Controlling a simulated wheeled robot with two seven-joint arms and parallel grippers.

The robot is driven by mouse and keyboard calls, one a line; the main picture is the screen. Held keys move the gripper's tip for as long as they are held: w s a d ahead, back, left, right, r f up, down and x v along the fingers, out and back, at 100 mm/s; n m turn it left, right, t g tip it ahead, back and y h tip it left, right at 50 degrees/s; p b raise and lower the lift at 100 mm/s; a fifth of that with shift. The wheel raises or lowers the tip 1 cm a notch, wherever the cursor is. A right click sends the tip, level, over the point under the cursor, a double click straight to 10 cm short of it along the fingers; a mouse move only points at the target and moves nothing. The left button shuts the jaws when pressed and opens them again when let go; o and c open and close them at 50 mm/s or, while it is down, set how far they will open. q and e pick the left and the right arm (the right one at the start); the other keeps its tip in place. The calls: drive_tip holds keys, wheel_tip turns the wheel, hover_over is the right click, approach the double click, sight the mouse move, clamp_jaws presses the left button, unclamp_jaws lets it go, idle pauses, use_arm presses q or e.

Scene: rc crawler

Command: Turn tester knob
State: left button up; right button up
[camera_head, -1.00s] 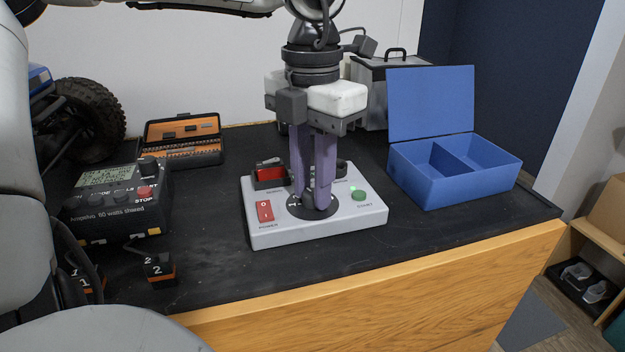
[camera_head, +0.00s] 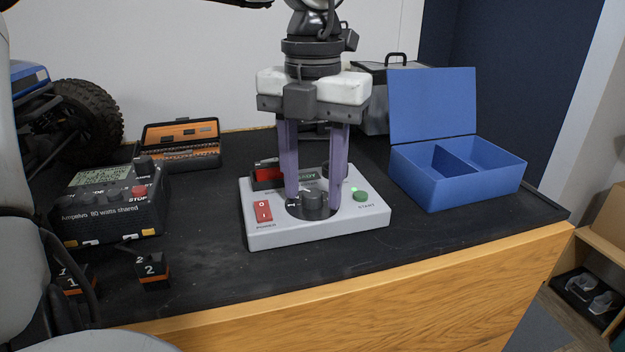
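The tester (camera_head: 340,228) is a light grey box on the black bench top. It has a red power switch (camera_head: 263,211) at left, a green start button (camera_head: 361,196) at right and a small lit green light. Its dark round knob (camera_head: 313,201) sits in the middle on a black dial. My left gripper (camera_head: 314,190) points down over the tester, its two purple fingers spread wide to either side of the knob, with gaps visible. The fingers partly hide the tester's display behind. I cannot make out my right gripper in the view.
An open blue two-compartment box (camera_head: 455,178) stands right of the tester. A charger (camera_head: 108,206) and numbered batteries (camera_head: 152,270) are at left. An orange-lined tool case (camera_head: 180,146) and a crawler wheel (camera_head: 88,120) are behind. The bench's wooden front edge (camera_head: 400,290) is near.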

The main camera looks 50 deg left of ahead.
sight(312, 192)
use_arm(q)
wheel_tip(312, 192, up, 10)
drive_tip(key=shift+r+p, duration=0.2)
drive_tip(key=shift+p, duration=0.15)
idle(0.8)
